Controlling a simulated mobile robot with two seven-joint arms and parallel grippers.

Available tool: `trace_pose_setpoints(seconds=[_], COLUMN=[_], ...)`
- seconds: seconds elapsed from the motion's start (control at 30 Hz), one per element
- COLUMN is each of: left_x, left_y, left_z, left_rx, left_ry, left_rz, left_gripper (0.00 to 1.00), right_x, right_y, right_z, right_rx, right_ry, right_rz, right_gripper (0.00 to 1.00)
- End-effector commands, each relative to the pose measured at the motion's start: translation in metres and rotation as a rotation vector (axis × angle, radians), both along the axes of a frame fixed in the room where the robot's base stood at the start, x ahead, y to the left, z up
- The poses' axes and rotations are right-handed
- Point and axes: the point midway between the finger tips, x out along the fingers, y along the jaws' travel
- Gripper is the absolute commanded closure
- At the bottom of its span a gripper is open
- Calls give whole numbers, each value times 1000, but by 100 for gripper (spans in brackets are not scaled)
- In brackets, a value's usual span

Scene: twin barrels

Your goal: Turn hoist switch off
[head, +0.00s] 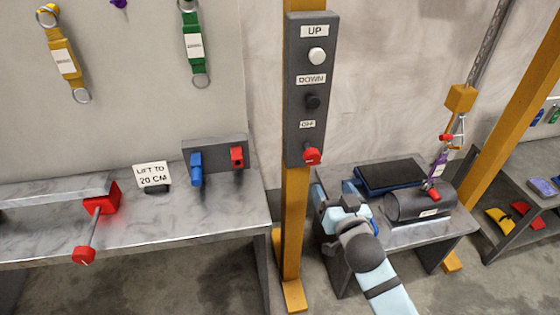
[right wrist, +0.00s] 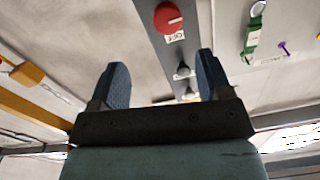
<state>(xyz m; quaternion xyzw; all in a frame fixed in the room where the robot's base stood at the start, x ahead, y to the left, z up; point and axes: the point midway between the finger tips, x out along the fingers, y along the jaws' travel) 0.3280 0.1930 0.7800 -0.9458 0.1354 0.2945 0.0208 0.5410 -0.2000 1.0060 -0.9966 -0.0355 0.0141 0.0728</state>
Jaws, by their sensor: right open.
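The red hoist switch (head: 311,156) is a round knob at the bottom of a dark grey control panel (head: 295,90), under an OFF label (head: 307,124). In the right wrist view the red knob (right wrist: 168,17), with a white pointer line, lies beyond and between the fingertips. My right gripper (head: 335,190) is just below and right of the knob in the head view. Its two fingers (right wrist: 162,62) are spread, with nothing between them, and apart from the knob. My left gripper is not in view.
A white UP button (head: 317,56) and a black DOWN button (head: 313,101) sit above the switch. The panel is on an orange post (head: 291,230). A left bench (head: 200,225) holds red and blue fittings.

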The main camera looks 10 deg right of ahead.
Motion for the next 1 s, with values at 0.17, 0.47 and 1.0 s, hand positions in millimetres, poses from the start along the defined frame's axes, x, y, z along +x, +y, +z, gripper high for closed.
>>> trace_pose_setpoints(seconds=[0.17, 0.47, 1.0], left_x=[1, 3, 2], left_y=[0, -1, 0], left_z=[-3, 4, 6], left_rx=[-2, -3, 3], left_ry=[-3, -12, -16], left_rz=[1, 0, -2], left_gripper=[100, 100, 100], right_x=[7, 49, 138], right_y=[-1, 2, 8], right_z=[7, 9, 7], right_rx=[11, 10, 12], right_ry=[-24, -25, -23], right_rz=[-7, -7, -7], right_gripper=[29, 29, 29])
